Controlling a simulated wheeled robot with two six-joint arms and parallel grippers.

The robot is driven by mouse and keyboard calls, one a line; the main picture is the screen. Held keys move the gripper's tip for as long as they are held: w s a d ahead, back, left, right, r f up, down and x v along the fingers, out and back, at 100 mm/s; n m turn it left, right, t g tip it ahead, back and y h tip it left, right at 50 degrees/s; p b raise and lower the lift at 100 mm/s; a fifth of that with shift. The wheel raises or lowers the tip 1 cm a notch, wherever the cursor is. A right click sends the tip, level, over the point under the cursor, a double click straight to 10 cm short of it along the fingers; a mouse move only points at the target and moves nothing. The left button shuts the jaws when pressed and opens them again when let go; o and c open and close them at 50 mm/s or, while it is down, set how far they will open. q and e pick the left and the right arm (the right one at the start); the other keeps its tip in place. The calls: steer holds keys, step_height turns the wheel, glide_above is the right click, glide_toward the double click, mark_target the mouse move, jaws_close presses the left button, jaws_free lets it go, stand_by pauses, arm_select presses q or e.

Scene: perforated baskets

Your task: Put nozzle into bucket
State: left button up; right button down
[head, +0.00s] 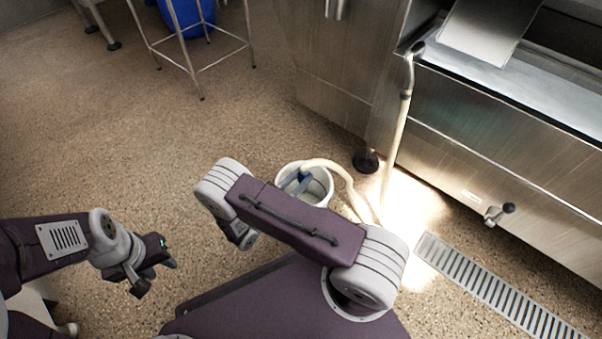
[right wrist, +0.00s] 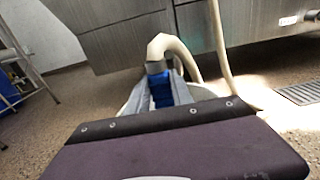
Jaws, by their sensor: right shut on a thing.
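The white bucket (head: 322,172) stands on the floor, partly hidden behind my right arm in the head view. The blue nozzle (head: 304,178), on the end of a cream hose (head: 340,169), shows within the bucket's rim outline; I cannot tell how deep it sits. In the right wrist view the nozzle (right wrist: 161,92) is between the grey fingers of my right gripper (right wrist: 160,98), which is shut on it. The hose (right wrist: 178,46) bends over from the nozzle's top. My left gripper (head: 156,277) is open and empty, left of the bucket above the floor.
A steel counter (head: 480,150) with a drain valve (head: 497,214) stands at right. A floor grate (head: 500,290) lies before it. A metal stand (head: 200,72) and a blue bin (head: 187,15) are at the back left. The floor left of the bucket is clear.

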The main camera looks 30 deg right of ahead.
steer(key=shift+f, duration=0.2)
steer(key=c, duration=1.1)
jaws_free()
steer(key=shift+o, duration=0.2)
steer(key=shift+a+r+p, duration=0.15)
steer(key=shift+a+p, duration=0.15)
steer(key=shift+p, duration=0.05)
steer(key=p+v, duration=0.4)
steer(key=v, duration=0.4)
steer(key=shift+s+a, duration=0.15)
steer(key=shift+s, duration=0.05)
